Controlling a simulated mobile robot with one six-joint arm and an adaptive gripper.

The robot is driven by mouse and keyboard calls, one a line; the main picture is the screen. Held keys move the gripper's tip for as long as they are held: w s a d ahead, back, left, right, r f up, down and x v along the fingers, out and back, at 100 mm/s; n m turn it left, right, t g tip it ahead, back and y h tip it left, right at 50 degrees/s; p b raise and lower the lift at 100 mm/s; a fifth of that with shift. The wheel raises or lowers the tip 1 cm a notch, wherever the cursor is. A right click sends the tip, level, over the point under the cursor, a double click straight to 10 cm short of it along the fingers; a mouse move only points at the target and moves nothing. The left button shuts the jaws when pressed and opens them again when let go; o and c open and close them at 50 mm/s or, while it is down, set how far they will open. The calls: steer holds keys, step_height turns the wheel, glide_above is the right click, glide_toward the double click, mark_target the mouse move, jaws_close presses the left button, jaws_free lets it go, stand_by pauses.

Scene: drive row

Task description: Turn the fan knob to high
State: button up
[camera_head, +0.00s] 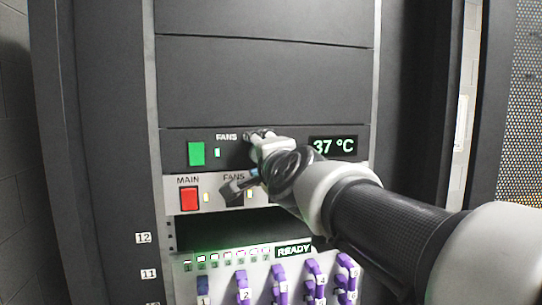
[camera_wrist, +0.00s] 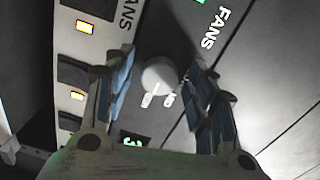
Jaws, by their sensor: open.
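A pale round knob (camera_wrist: 158,75) shows in the wrist view on the dark panel, near a FANS label (camera_wrist: 213,28). Two small white marks sit beside it, too small to read, so I cannot tell its setting. My gripper (camera_wrist: 161,68) is open, with one blue-padded finger on each side of the knob. I cannot tell whether the pads touch it. In the head view my gripper (camera_head: 256,139) is at the dark panel (camera_head: 290,137), between the FANS label and the 37 °C display (camera_head: 334,147), and hides the knob.
A green switch (camera_head: 197,153) is left on the dark panel. Below, a light panel has a red MAIN switch (camera_head: 189,198), another FANS label (camera_head: 234,177) and a dark switch. Under an open slot, several purple plugs (camera_head: 243,285) stick out beneath a READY display (camera_head: 294,251).

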steer(key=v, duration=0.7)
steer(key=shift+s, duration=0.25)
steer(key=shift+d, duration=0.1)
